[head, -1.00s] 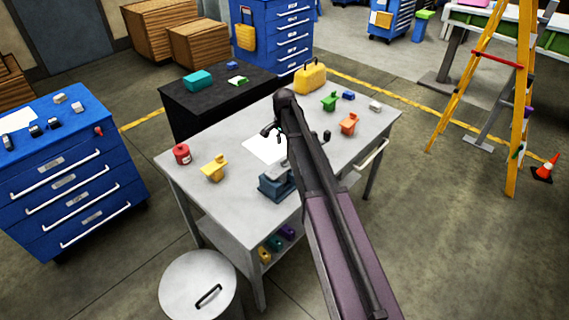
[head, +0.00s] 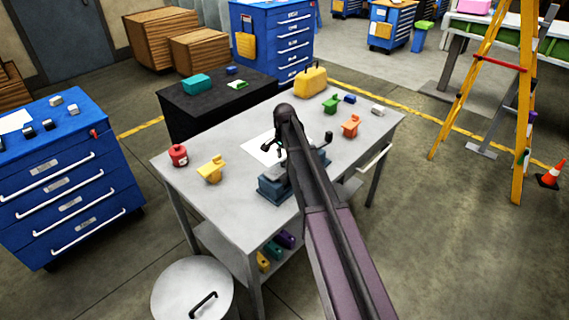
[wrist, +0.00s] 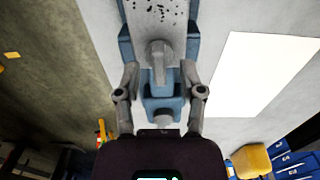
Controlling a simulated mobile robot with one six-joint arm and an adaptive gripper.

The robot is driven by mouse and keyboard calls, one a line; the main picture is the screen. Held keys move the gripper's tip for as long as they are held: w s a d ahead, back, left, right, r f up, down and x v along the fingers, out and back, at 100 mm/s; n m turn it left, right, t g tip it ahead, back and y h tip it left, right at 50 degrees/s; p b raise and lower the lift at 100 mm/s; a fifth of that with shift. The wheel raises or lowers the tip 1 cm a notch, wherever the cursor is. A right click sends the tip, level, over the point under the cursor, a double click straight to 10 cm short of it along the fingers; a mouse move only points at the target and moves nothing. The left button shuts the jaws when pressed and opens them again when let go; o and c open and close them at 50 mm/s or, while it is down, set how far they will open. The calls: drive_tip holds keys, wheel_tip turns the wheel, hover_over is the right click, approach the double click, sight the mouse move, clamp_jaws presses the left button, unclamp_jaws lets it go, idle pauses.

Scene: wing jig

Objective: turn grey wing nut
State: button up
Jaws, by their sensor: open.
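The blue jig (head: 270,190) stands on the grey worktable, partly hidden by my arm. In the wrist view its blue body (wrist: 124,45) carries a grey, dark-specked plate. A grey lever-like piece, which looks like the grey wing nut (wrist: 160,52), sits in the middle there; its exact shape is unclear. My gripper (wrist: 160,72) is open, with one finger on each side of the jig's narrow part, level with the lower end of the grey piece. I see no clear contact. In the head view my gripper (head: 275,152) is above the jig, and the wing nut cannot be made out.
A white sheet (head: 260,150) lies beside the jig. A red canister (head: 178,155), a yellow part (head: 212,170), an orange part (head: 350,126), a green part (head: 330,104) and a yellow case (head: 312,82) stand around the grey worktable (head: 225,205). A bin (head: 180,290) stands in front.

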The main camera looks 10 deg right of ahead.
drive_tip(key=shift+f, duration=0.5)
drive_tip(key=shift+b, duration=0.3)
clamp_jaws()
